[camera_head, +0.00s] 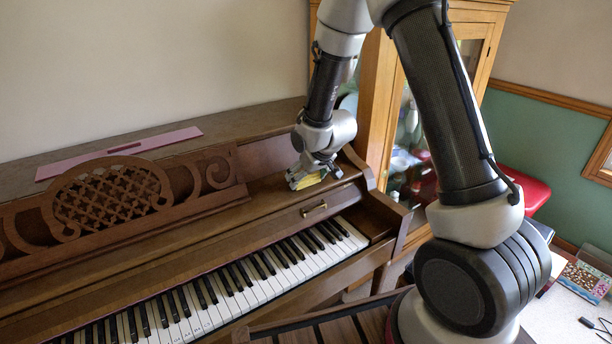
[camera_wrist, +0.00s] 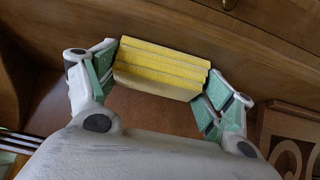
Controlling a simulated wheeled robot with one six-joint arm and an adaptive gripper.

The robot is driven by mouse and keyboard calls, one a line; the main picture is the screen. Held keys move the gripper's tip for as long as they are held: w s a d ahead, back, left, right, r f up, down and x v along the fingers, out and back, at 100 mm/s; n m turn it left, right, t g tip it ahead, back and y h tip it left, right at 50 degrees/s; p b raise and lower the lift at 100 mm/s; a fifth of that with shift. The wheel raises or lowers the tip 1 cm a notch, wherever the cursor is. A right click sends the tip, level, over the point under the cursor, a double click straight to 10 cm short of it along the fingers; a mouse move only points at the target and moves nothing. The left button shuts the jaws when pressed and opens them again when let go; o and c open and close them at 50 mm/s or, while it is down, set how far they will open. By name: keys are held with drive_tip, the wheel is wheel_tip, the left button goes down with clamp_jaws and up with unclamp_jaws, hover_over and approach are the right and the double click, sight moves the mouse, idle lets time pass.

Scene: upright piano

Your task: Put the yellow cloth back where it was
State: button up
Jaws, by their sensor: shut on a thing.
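The yellow cloth (camera_wrist: 160,68) is a folded, ribbed block seen in the wrist view between the two green-padded fingers of my gripper (camera_wrist: 156,80). My gripper is shut on it, with a finger at each short end. In the head view my gripper (camera_head: 316,176) is low over the right end of the upright piano's (camera_head: 270,186) wooden ledge, above the keys. A strip of the cloth (camera_head: 306,182) shows under the fingers there. The cloth is at or just above the ledge; I cannot tell if it touches.
The carved music stand (camera_head: 108,196) is left of my gripper. A pink strip (camera_head: 120,152) lies on the piano top. The white keys (camera_head: 262,276) are below the ledge. A glass-fronted wooden cabinet (camera_head: 378,95) stands close behind on the right. The ledge between stand and gripper is clear.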

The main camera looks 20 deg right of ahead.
drive_tip(key=shift+f, duration=0.1)
drive_tip(key=o, duration=0.9)
drive_tip(key=shift+s+r, duration=0.1)
drive_tip(key=shift+r, duration=0.25)
drive_tip(key=s+d+r+m+h, duration=0.1)
drive_tip(key=s+d+r, duration=0.55)
drive_tip(key=r, duration=0.35)
drive_tip(key=s+d+r+m+h, duration=0.1)
drive_tip(key=s+d+r+h, duration=0.1)
drive_tip(key=s+d+r, duration=0.55)
drive_tip(key=s+r, duration=0.2)
drive_tip(key=s, duration=0.4)
drive_tip(key=s+r+m+g, duration=0.1)
drive_tip(key=s+r, duration=0.1)
drive_tip(key=s, duration=0.5)
drive_tip(key=s+d+r+g+y, duration=0.1)
drive_tip(key=s+r, duration=0.2)
drive_tip(key=s, duration=0.4)
